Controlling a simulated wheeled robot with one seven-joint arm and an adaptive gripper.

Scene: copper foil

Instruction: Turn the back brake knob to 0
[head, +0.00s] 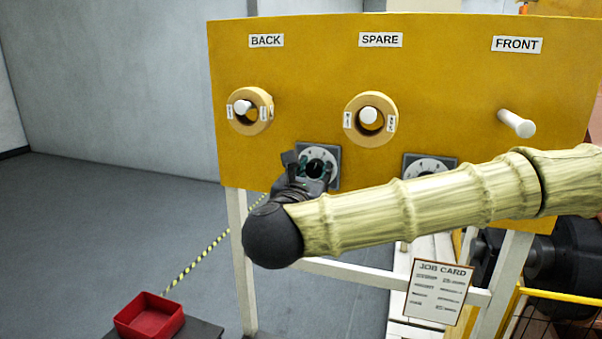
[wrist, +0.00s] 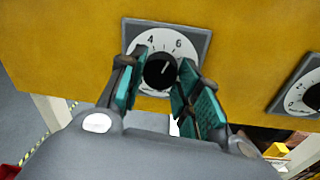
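The left dial plate (head: 332,153) with a black knob (wrist: 160,71) is low on the yellow panel, right of the BACK label; I see no name on the dial itself. In the wrist view the digits 4 and 6 show on the dial's white face (wrist: 177,38), and the knob's white mark points up, roughly between them. My gripper (wrist: 160,82) is at this knob, one teal finger on each side. The fingers look parted around it; contact is unclear. My fingers hide the dial's lower digits. In the head view my gripper (head: 313,171) partly covers the dial.
A second dial (head: 430,166) is to the right, partly behind my arm. Above are ringed white pegs under the labels BACK (head: 266,40) and SPARE (head: 381,40), and a bare peg (head: 516,124) under FRONT. A job card (head: 436,291) hangs below; a red tray (head: 149,316) is lower left.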

